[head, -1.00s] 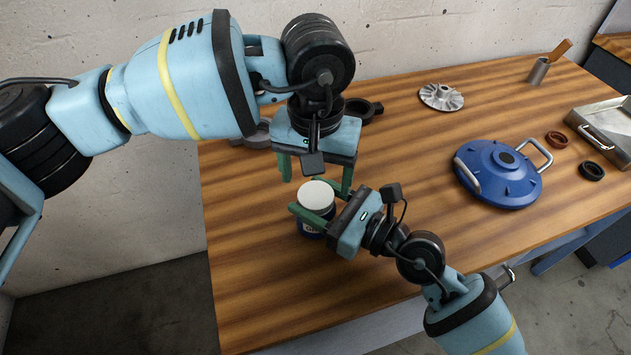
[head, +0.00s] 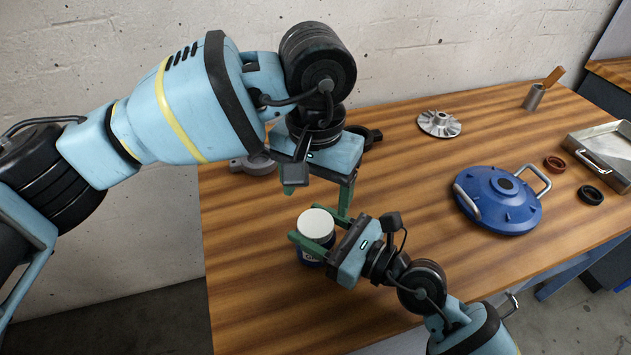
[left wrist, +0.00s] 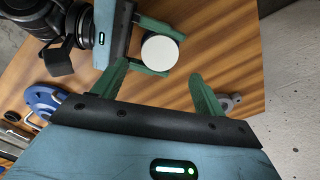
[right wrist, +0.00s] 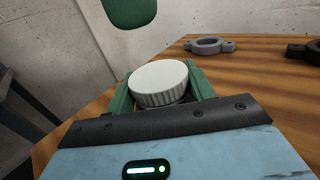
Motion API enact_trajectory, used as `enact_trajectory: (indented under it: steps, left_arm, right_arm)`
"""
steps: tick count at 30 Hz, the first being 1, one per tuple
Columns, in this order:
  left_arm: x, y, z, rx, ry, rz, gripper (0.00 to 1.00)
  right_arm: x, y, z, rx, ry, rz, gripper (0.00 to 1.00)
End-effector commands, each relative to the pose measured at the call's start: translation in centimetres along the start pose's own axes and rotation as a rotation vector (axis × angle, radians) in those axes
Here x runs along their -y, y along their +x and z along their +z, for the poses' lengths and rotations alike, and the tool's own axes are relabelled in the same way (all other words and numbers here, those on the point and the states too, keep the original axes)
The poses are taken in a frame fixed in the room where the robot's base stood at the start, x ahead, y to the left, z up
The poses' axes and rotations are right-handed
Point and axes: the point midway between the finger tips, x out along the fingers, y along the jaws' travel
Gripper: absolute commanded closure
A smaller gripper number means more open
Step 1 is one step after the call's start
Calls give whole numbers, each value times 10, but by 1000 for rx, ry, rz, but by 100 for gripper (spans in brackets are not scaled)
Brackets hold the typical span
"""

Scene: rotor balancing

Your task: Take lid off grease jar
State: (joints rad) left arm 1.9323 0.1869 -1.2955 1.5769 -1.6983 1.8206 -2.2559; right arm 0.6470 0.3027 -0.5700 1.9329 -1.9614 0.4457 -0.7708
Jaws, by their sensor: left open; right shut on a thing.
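The grease jar (head: 311,256) is dark blue with a white ribbed lid (head: 316,223) seated on top, and stands upright on the table. My right gripper (head: 314,245) is shut on the jar from the right, its green fingers on both sides just below the lid. The lid also shows between the fingers in the right wrist view (right wrist: 158,83). My left gripper (left wrist: 160,85) is open and empty above and behind the jar. In the left wrist view the lid (left wrist: 160,50) lies beyond the fingertips, apart from them.
A blue round cover with handles (head: 498,199) lies at the right, near two rings (head: 590,195) and a metal tray (head: 604,150). A bladed rotor (head: 439,123) and a metal cup (head: 534,97) stand at the back. A grey clamp ring (right wrist: 209,45) lies behind the jar.

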Motion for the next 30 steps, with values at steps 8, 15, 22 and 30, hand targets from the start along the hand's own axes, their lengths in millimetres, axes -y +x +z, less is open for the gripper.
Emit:
enact_trajectory:
  steps: [8, 15, 22, 30]
  left_arm:
    - [0, 42, 1, 3, 1, 0, 28]
    - [0, 62, 0, 2, 0, 0, 28]
    - [0, 65, 0, 1, 0, 0, 28]
    - [0, 65, 0, 1, 0, 0, 49]
  right_arm:
    - [0, 0, -3, -5, 0, 0, 100]
    - [0, 0, -3, -6, 0, 0, 100]
    - [0, 0, -3, -6, 0, 0, 100]
    - [0, 0, -3, -7, 1, 0, 100]
